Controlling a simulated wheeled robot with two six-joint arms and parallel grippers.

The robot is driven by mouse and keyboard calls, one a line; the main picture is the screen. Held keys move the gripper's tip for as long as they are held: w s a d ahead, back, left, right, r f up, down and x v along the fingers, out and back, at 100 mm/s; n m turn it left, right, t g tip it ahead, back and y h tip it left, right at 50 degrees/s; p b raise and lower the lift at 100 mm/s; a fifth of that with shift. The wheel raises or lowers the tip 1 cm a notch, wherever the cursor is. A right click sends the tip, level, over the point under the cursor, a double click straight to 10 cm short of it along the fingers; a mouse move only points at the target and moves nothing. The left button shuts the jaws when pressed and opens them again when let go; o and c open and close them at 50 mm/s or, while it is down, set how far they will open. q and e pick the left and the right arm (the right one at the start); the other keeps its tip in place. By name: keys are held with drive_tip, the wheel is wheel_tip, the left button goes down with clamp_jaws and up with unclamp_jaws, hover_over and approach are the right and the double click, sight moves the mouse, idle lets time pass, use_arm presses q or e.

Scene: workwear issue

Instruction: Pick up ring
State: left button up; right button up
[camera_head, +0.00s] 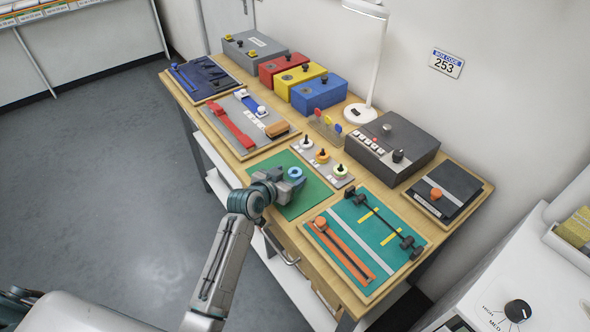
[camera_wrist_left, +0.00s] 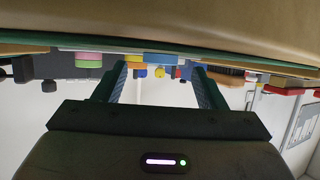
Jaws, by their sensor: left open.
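A light blue ring (camera_head: 295,172) lies on a green mat (camera_head: 312,198) near the front edge of the wooden table. My left gripper (camera_head: 293,184) is low over the mat, right beside the ring on its near side. In the left wrist view, which looks upside down, the gripper (camera_wrist_left: 159,72) is open, its two fingers apart. A blue edge (camera_wrist_left: 160,58), likely the ring, shows between the fingers. I cannot tell whether either finger touches it. My right gripper is not in view.
Behind the mat, a grey board (camera_head: 325,165) carries several pegs with coloured rings. A teal board (camera_head: 370,235) with a dark bar lies to the right, and a grey board (camera_head: 262,141) with straps lies to the left. A control box (camera_head: 408,142) and lamp (camera_head: 361,113) stand behind.

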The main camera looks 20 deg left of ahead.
use_arm(q)
drive_tip(key=shift+w+d+f, duration=0.15)
drive_tip(key=shift+w+f, duration=0.2)
drive_tip(key=shift+w, duration=0.25)
drive_tip(key=shift+c, duration=0.7)
drive_tip(key=c, duration=0.9)
drive_tip(key=shift+c, duration=0.2)
drive_tip(key=shift+r, duration=0.1)
